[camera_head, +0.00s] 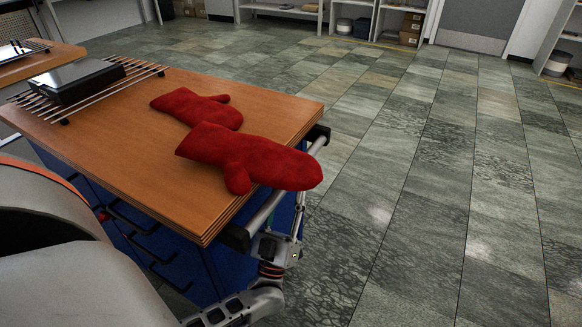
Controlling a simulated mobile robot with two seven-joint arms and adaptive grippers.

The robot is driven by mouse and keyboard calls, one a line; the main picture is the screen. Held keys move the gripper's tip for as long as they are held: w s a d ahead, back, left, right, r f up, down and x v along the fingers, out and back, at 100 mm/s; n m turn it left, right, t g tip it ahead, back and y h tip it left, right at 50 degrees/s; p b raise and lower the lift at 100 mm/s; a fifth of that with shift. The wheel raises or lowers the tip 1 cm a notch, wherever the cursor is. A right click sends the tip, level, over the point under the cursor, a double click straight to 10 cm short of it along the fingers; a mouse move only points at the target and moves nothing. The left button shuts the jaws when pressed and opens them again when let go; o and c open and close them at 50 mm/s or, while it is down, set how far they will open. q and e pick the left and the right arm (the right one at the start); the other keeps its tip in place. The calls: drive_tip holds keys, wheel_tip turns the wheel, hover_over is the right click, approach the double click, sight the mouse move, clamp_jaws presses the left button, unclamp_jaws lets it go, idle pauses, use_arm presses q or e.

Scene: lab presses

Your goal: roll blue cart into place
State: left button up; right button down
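The blue cart has a wooden top (150,150) and blue drawers (165,255) with dark handles on its near side. A grey push bar with black end brackets (262,213) runs along its right end. My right gripper (280,232) is at the near end of this bar, with its fingers up against it. The cart corner and bar partly hide the fingers, so I cannot tell whether they are closed around the bar. My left gripper does not show clearly.
Two red oven mitts (245,158) lie on the cart top, one near the bar. A black device (76,80) sits on a wire rack at the far left. Another wooden-topped table (45,66) stands beyond. Tiled floor (440,190) is clear to the right; shelves line the back.

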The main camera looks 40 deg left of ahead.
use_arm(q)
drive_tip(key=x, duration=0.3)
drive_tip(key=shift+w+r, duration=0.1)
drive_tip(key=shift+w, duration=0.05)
use_arm(e)
drive_tip(key=shift+s+d+f, duration=0.2)
drive_tip(key=shift+d+f, duration=0.05)
drive_tip(key=shift+f, duration=0.05)
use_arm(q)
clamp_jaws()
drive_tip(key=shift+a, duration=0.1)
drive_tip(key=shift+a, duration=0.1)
